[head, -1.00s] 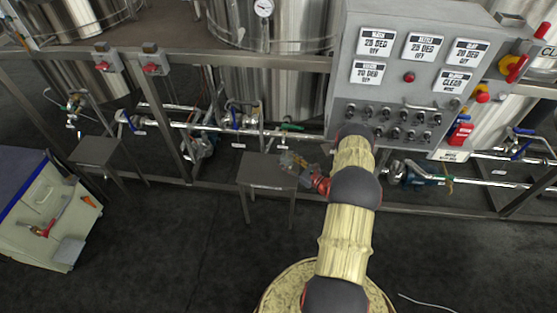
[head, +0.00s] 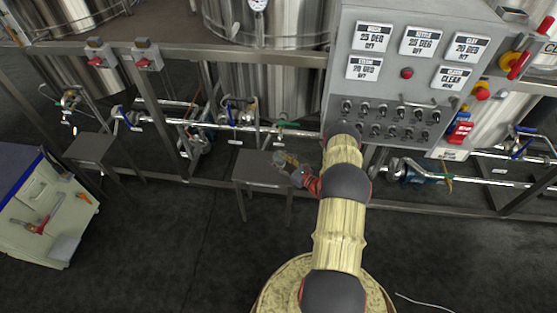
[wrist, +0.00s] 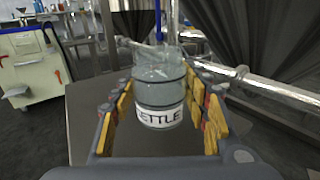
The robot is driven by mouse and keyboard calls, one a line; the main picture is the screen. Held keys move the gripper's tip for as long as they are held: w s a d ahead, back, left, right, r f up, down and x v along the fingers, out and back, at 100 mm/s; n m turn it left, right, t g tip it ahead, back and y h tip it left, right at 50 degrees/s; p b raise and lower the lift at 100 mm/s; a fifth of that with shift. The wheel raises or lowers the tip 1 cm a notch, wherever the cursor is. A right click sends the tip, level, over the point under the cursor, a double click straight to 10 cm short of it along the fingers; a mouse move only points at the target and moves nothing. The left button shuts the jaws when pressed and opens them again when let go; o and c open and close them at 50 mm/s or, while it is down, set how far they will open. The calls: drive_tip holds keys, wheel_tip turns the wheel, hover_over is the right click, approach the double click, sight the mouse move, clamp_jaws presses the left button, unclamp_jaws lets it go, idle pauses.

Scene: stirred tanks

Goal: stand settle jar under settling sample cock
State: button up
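The settle jar (wrist: 160,92) is clear glass with dark bands and a white label whose visible letters read "ETTLE". In the wrist view it is upright between the yellow-padded fingers of my gripper (wrist: 161,105), which appear closed on its sides. In the head view the jar (head: 283,158) is small and hard to make out, at my gripper (head: 293,168), over the right part of a small dark stand (head: 250,172). Whether its base touches the stand I cannot tell. A valve with a green handle (head: 288,124) is on the pipe behind the stand; I cannot read its tag.
A control panel (head: 390,130) with several switches stands right of the stand. A steel pipe (head: 215,125) and frame run behind. Another small stand (head: 90,148) and a pale tool cabinet (head: 40,215) are at the left. The floor in front is clear.

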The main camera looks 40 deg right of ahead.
drive_tip(key=o, duration=0.3)
drive_tip(key=shift+r, duration=0.2)
drive_tip(key=s+p, duration=0.1)
drive_tip(key=s, duration=0.3)
drive_tip(key=s+d+p, duration=0.1)
drive_tip(key=s, duration=0.3)
drive_tip(key=s+p, duration=0.1)
drive_tip(key=s, duration=0.3)
drive_tip(key=shift+d, duration=0.2)
drive_tip(key=shift+s+f, duration=0.1)
